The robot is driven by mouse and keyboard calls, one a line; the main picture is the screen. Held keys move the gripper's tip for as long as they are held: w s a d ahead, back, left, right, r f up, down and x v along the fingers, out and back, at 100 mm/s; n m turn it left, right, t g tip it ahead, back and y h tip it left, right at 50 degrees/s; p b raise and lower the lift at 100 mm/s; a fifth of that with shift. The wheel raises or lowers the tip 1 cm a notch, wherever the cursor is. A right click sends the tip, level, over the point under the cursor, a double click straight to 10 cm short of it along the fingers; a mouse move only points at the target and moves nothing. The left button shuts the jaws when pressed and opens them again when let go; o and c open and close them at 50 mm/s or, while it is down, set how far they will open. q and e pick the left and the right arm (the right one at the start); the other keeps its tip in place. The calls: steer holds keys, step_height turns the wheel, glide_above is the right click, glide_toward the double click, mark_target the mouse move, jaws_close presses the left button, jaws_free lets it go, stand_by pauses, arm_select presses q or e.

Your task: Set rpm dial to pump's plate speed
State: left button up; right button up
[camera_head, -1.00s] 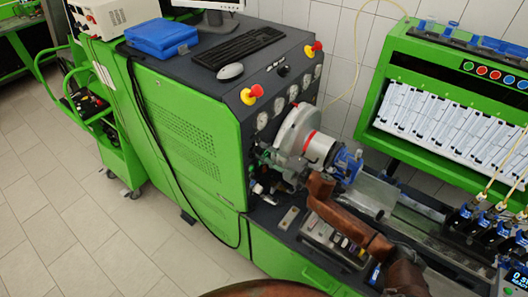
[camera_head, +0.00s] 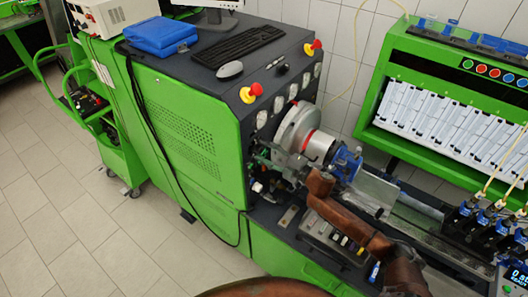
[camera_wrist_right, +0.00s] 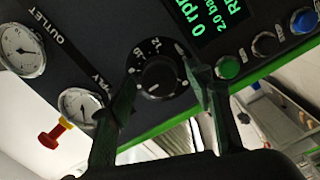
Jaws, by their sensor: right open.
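The black round rpm dial (camera_wrist_right: 160,78) sits on a dark panel in the right wrist view, with white scale marks around it and a pale mark on its face. My right gripper (camera_wrist_right: 164,68) is open, its two fingers on either side of the dial; contact cannot be told. A screen (camera_wrist_right: 208,20) beside it reads 0 rpm and 2.0 bar. In the head view my right gripper (camera_head: 278,162) is small and partly hidden at the bench's end panel. A blue part (camera_head: 346,164), seemingly the pump, sits past a red-ringed drum. No plate is readable. My left gripper is out of view.
Gauges (camera_wrist_right: 22,50) and coloured buttons (camera_wrist_right: 228,67) surround the dial. A green rack (camera_head: 440,100) stands at right. The tiled floor at left is clear.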

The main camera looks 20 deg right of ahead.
steer(key=v, duration=1.2)
